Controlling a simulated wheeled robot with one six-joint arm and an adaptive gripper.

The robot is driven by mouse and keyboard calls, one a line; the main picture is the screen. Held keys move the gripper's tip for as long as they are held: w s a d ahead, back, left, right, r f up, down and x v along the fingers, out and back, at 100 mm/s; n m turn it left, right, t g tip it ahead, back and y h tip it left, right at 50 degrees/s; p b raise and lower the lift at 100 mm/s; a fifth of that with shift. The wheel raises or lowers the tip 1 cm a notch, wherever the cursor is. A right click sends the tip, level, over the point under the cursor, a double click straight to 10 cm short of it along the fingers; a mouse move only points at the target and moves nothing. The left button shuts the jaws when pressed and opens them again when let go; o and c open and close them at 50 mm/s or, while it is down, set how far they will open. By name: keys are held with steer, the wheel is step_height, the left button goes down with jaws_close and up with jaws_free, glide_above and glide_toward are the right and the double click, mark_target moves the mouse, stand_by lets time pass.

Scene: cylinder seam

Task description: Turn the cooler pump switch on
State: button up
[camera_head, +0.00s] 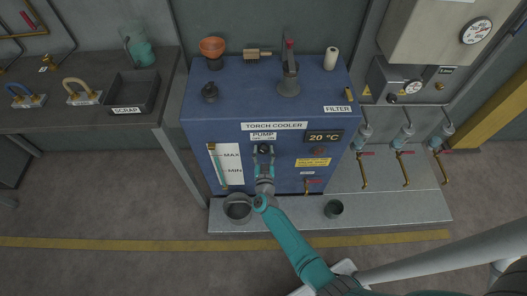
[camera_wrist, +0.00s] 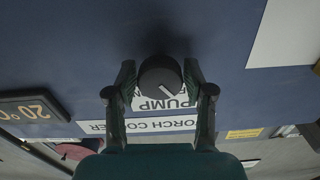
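The blue torch cooler (camera_head: 225,106) stands in the middle of the head view, with a "PUMP" label (camera_head: 263,135) on its front. Below that label is the black round pump switch (camera_head: 264,149). In the wrist view the picture is upside down, and the switch (camera_wrist: 160,78) shows a white pointer line slanting toward the lower right. My gripper (camera_head: 264,150) is at the switch. Its two fingers (camera_wrist: 160,80) stand open, one on each side of the knob and very close to it. Whether they touch it is hard to tell.
A level gauge (camera_head: 226,164) is left of the switch, and a "20 °C" display (camera_head: 324,137) and a yellow label (camera_head: 313,162) are right. A red-handled valve (camera_head: 308,182) sits lower. A bucket (camera_head: 238,208) and a small cup (camera_head: 333,208) stand on the ledge below.

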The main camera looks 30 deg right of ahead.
steer(key=c, duration=0.6)
steer(key=shift+m, duration=0.3)
steer(key=m, duration=0.9)
steer(key=shift+m, duration=2.1)
steer(key=o, duration=1.2)
